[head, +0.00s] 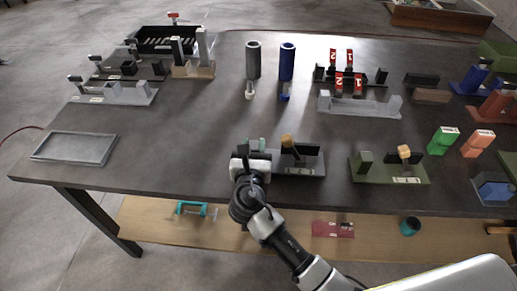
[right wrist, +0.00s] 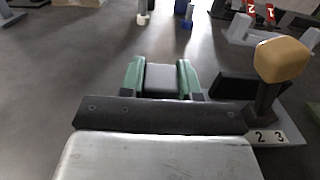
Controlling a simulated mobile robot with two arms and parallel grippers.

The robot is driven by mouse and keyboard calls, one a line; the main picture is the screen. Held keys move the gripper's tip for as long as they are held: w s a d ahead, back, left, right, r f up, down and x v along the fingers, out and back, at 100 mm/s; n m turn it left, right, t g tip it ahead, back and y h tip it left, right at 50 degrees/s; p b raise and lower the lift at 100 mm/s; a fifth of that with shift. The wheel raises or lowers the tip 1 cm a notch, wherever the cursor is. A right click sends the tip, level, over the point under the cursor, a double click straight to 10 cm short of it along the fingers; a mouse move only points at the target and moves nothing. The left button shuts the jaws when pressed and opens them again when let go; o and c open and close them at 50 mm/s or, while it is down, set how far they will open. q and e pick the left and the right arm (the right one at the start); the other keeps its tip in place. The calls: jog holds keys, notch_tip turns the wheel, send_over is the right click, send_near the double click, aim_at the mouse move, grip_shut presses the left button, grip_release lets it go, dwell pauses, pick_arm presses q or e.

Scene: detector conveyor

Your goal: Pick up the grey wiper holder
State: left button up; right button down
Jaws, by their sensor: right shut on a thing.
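My right gripper (head: 254,148) is at the front middle of the table, just left of a grey station (head: 300,168) with a black block and a tan-knobbed lever. In the right wrist view its green fingertips (right wrist: 161,78) are shut on both sides of a grey block, which I take as the grey wiper holder (right wrist: 161,82). The gripper hides most of it in the head view. I cannot tell whether it is clear of the surface below. The station's lever and "2 3" label (right wrist: 268,137) show close on the right. My left gripper is not in view.
A similar green station (head: 392,176) stands to the right, with green (head: 442,140) and orange (head: 478,143) blocks beyond it. An empty grey tray (head: 75,148) lies at the left. Grey and blue cylinders (head: 287,62) stand behind. The table between tray and gripper is clear.

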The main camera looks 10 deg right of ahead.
jog(key=r, duration=0.2)
jog(key=d+r+p, duration=0.1)
jog(key=r, duration=0.1)
jog(key=shift+s+r, duration=0.1)
jog(key=shift+s, duration=0.25)
jog(key=s+d+r+p, duration=0.1)
jog(key=s+d+r, duration=0.5)
jog(key=d, duration=0.2)
jog(key=shift+s+d+p, duration=0.15)
jog(key=shift+s+p, duration=0.1)
jog(key=shift+p, duration=0.05)
